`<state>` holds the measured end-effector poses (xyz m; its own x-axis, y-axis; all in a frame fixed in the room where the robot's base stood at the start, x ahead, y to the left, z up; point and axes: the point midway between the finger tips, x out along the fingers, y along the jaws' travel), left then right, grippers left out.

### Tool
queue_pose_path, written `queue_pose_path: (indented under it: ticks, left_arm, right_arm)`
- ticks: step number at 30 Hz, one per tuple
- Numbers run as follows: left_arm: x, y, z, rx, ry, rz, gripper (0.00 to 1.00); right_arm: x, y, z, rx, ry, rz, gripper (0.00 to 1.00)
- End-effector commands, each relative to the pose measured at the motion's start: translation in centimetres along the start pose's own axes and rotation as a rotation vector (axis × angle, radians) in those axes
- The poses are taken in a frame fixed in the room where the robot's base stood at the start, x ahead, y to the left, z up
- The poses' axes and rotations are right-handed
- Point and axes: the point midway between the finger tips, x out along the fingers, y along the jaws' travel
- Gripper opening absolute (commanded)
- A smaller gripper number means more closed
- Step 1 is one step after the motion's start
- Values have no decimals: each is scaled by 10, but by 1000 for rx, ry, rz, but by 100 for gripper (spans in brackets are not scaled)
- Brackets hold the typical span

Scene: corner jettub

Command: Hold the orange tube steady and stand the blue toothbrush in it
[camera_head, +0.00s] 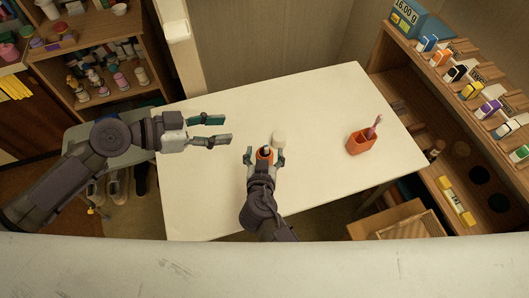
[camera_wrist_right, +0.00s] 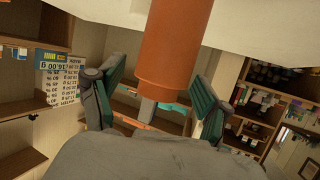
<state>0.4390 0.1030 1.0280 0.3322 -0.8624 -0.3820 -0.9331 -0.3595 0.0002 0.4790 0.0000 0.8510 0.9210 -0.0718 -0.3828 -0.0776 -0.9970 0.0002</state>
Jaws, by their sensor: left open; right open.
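The orange tube (camera_head: 264,157) stands on the white table, between the fingers of my right gripper (camera_head: 265,158). In the right wrist view the tube (camera_wrist_right: 175,50) passes between the spread green-padded fingers (camera_wrist_right: 160,105), with gaps on both sides. A grey-blue piece (camera_wrist_right: 147,110) shows at the tube's end; I cannot tell if it is the blue toothbrush. A dark spot shows at the tube's top in the head view. My left gripper (camera_head: 208,130) is open and empty over the table's left part. No blue toothbrush is clearly recognisable elsewhere.
An orange-red cup (camera_head: 360,143) holding a pink brush (camera_head: 375,124) stands to the right. A wooden shelf unit (camera_head: 400,75) borders the table's right. Most of the tabletop is clear.

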Motion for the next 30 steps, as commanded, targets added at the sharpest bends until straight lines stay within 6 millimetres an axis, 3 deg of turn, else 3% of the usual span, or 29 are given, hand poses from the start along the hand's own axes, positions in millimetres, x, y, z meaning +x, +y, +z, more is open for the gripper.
queue_pose_path:
  ticks: [8, 21, 30]
  left_arm:
    - [0, 0, 0, 0, 0, 0, 44]
    - [0, 0, 0, 0, 0, 0, 44]
    - [0, 0, 0, 0, 0, 0, 44]
  right_arm:
    - [-8, 0, 0, 0, 0, 0, 77]
    - [-94, 0, 1, 1, -2, -1, 77]
    - [-120, 0, 0, 0, -1, 0, 77]
